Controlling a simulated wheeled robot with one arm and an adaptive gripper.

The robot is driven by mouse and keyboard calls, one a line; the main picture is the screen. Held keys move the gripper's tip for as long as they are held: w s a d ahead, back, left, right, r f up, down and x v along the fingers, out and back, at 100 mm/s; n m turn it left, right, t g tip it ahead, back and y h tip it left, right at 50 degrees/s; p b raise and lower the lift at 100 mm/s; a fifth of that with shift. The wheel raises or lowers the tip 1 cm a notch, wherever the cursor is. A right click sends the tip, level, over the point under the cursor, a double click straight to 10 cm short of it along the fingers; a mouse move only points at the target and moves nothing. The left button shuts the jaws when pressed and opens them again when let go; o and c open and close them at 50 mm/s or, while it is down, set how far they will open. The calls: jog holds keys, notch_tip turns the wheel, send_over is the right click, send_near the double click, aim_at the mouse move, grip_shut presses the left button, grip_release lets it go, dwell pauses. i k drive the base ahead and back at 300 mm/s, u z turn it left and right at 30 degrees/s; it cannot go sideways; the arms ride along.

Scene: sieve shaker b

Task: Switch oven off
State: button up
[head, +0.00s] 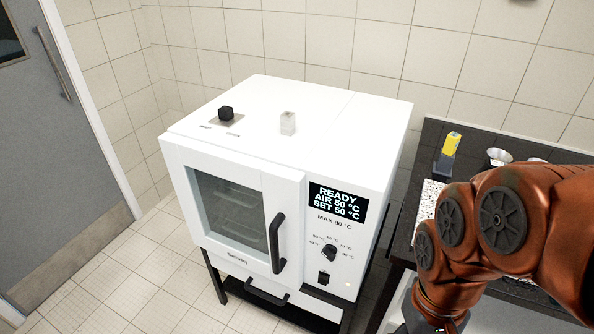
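The white oven (230,161) stands on a dark stand in the middle of the head view, with its windowed door (230,215) shut. Its display (337,201) reads READY, AIR 50 °C, SET 50 °C. Below the display are a black dial (328,253) and a small dark rocker switch (323,278). A small light (348,284) glows next to the switch. My orange arm reaches in from the right and bends down. Only a dark part at its end, perhaps my gripper (412,320), shows at the bottom edge, right of the oven. Its fingers are hidden.
A black door handle (277,243) sticks out left of the dial. A black knob (226,113) and a small pale block (287,123) are on the oven top. A dark bench (432,138) with a yellow-topped item (450,146) stands at right. Floor at left is clear.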

aim_at(323, 278)
jog(key=u, duration=0.55)
jog(key=k, duration=1.35)
jog(key=u, duration=1)
jog(key=i, duration=1.4)
jog(key=z, duration=0.55)
